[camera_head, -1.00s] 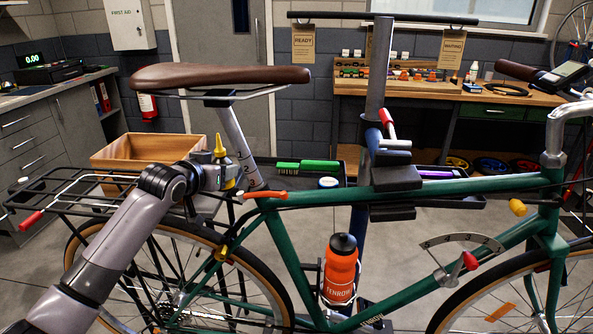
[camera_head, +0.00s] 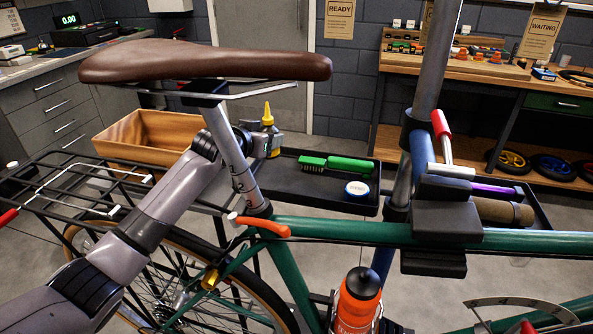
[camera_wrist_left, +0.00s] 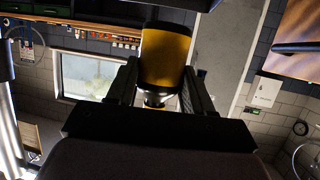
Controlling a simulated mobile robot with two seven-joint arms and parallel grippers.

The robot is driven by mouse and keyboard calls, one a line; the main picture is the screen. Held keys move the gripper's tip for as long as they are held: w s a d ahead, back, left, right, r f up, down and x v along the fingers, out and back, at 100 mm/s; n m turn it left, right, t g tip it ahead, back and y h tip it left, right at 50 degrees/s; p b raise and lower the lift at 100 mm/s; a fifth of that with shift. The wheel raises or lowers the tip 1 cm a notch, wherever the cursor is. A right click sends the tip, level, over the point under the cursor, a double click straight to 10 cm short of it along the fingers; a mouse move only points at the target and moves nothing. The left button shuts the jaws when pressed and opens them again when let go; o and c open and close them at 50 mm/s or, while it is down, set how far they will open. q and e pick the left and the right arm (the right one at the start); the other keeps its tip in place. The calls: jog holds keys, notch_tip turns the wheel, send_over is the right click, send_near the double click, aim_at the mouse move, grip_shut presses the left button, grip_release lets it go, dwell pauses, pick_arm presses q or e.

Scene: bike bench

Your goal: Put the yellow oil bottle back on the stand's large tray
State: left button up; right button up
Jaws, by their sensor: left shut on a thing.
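The yellow oil bottle (camera_head: 267,132) with its pointed yellow nozzle stands roughly upright in my left gripper (camera_head: 262,144), behind the seat post. The left wrist view shows the gripper's two fingers (camera_wrist_left: 155,92) shut on the bottle's yellow body (camera_wrist_left: 166,55). The stand's large tray (camera_head: 315,196) is a black tray just right of and below the bottle. It holds a green brush (camera_head: 345,165) and a round white-and-blue tin (camera_head: 357,189). The tray's left end is bare. The bottle appears above the tray's back left corner; the gap cannot be told. My right gripper is not in view.
The brown saddle (camera_head: 205,64) and seat post (camera_head: 232,155) stand in front of my left arm. The green frame tube (camera_head: 330,229) runs below the tray. A wooden box (camera_head: 145,138) is at left above the rear rack (camera_head: 80,190). The stand's clamp (camera_head: 445,220) is at right.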

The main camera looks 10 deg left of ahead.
pick_arm(q)
notch_tip(320, 180, down, 8)
jog(key=shift+f, duration=0.15)
dwell(0.4)
jog(key=o, duration=1.1)
jog(key=shift+f, duration=0.15)
jog(key=shift+c, duration=0.2)
jog(key=shift+r, duration=0.25)
jog(key=p+v, duration=0.1)
jog(key=v, duration=1.1)
jog(key=shift+f, duration=0.1)
